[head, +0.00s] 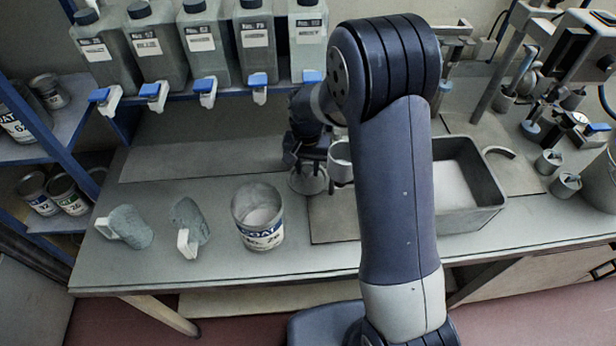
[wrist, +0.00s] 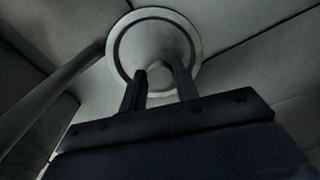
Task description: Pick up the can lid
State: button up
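The can lid (wrist: 155,42) is a pale round disc with a darker ring and a small knob at its centre. It fills the upper middle of the wrist view. In the head view the lid (head: 306,186) lies on the bench below my gripper (head: 312,165), partly hidden by it. In the wrist view the two dark fingers of my gripper (wrist: 160,80) are apart, with the knob showing between their tips. I cannot tell whether they touch it.
A small cup (head: 341,160) is close to my gripper's right. A grey tray (head: 490,200) lies to the right. Jugs (head: 208,48) line the back shelf.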

jog(key=c, duration=0.5)
jog(key=shift+c, duration=0.2)
jog(key=shift+r, duration=0.1)
